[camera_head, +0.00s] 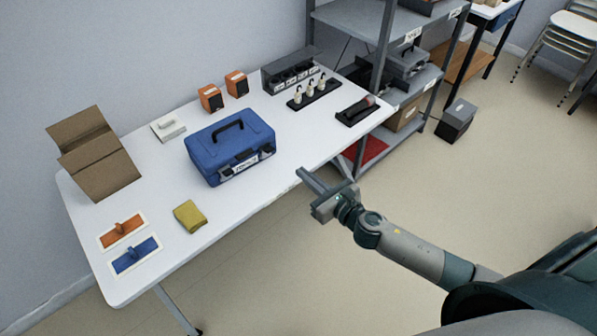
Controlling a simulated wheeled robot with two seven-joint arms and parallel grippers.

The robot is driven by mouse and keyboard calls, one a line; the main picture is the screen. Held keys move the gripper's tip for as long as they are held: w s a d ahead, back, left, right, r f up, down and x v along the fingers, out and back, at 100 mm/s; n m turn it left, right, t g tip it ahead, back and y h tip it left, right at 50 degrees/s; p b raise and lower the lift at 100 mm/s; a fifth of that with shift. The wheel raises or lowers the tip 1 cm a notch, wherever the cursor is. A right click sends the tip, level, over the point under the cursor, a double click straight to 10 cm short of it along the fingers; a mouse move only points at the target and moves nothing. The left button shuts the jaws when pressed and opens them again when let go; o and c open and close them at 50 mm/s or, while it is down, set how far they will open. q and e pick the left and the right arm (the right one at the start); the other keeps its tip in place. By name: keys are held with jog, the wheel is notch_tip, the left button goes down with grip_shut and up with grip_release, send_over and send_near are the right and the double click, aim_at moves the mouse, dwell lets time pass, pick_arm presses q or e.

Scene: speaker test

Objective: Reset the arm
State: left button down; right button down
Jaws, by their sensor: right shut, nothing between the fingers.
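My right arm reaches in from the lower right of the head view, stretched toward the table's front edge. Its right gripper (304,174) is shut and empty, just off the front edge, to the right of the blue toolbox. It does not touch anything that I can see. My left gripper is not in view.
The white table (255,205) holds a blue toolbox (232,146), a cardboard box (95,160), two orange speakers (223,90), a yellow cloth (190,215) and two trowel-like tools (136,256). A grey shelf rack (384,60) stands behind right. Floor (480,160) at right is open.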

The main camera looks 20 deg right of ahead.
jog(key=shift+s+r, duration=0.15)
jog(key=shift+s, duration=0.15)
jog(key=shift+d, duration=0.1)
jog(key=s+d+f+m+g+h, duration=0.25)
jog(key=f+m, duration=0.25)
jog(key=f, duration=0.5)
jog(key=s+d+f+m+g+h, duration=0.1)
jog(key=d+f+m, duration=0.3)
jog(key=f, duration=0.5)
jog(key=s+d+f+m+g+h+b, duration=0.1)
jog(key=s+f+m+g, duration=0.1)
jog(key=s+f+m, duration=0.55)
jog(key=s+d+f+m+g+h, duration=0.1)
jog(key=s+f+m+g, duration=0.3)
jog(key=f, duration=0.6)
jog(key=s+a+f+m+g, duration=0.1)
jog(key=s+f+m, duration=0.4)
jog(key=s, duration=0.7)
jog(key=s+a+f+m+g, duration=0.2)
jog(key=s+f+m, duration=0.4)
jog(key=s, duration=0.6)
jog(key=s+a+f+m+g+b, duration=0.1)
jog(key=s+a+f+m, duration=0.3)
jog(key=s, duration=0.9)
notch_tip(320, 180, down, 4)
jog(key=shift+r+m+g+y, duration=0.25)
jog(key=shift+m+g+y, duration=0.1)
jog(key=shift+m+g, duration=0.3)
